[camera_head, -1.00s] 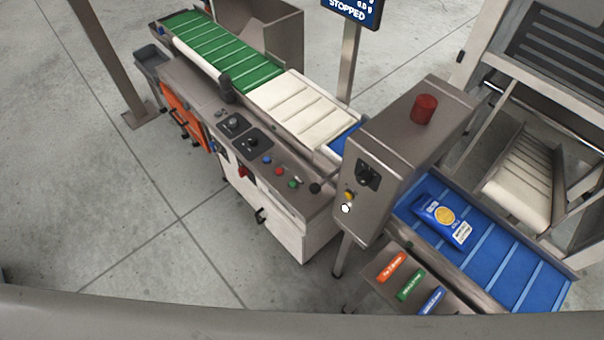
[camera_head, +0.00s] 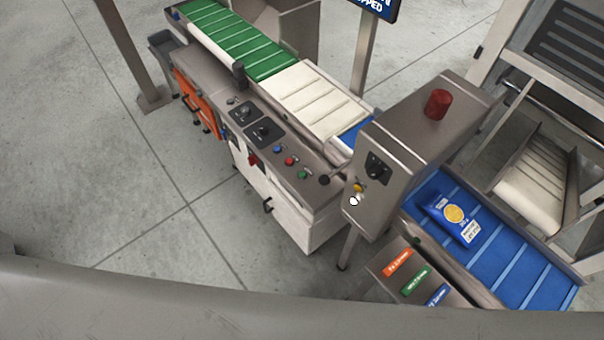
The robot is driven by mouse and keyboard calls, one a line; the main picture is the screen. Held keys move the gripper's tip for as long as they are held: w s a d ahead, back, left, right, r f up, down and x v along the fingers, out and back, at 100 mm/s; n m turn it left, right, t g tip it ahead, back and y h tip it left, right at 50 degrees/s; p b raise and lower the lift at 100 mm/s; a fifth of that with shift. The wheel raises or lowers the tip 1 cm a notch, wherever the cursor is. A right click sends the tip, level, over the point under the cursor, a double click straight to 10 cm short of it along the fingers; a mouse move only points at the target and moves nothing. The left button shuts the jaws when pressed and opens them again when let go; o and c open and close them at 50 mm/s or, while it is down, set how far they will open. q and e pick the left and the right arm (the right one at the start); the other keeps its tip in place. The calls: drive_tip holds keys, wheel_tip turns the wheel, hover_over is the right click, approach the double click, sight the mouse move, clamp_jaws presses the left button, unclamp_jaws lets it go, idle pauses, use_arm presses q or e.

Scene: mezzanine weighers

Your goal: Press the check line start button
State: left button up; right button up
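The check line's control panel (camera_head: 268,150) runs along the near side of the conveyor. On it are a blue button (camera_head: 278,149), a red button (camera_head: 290,160), a green button (camera_head: 303,174) and a black knob (camera_head: 324,180). The grey housing (camera_head: 395,150) to the right carries a dark switch (camera_head: 377,167), a yellow button (camera_head: 359,187) and a white button (camera_head: 354,201). I cannot read which one is labelled start. The display (camera_head: 376,6) is cut off at the top and shows the end of "STOPPED". Neither of my grippers is in view.
A blue packet (camera_head: 452,217) lies on the blue belt (camera_head: 516,268) at right. A red beacon (camera_head: 437,104) tops the housing. Green and white belts lie behind the panel. Orange, green and blue labelled strips sit on a low stand (camera_head: 385,272). Open floor (camera_head: 150,220) lies left.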

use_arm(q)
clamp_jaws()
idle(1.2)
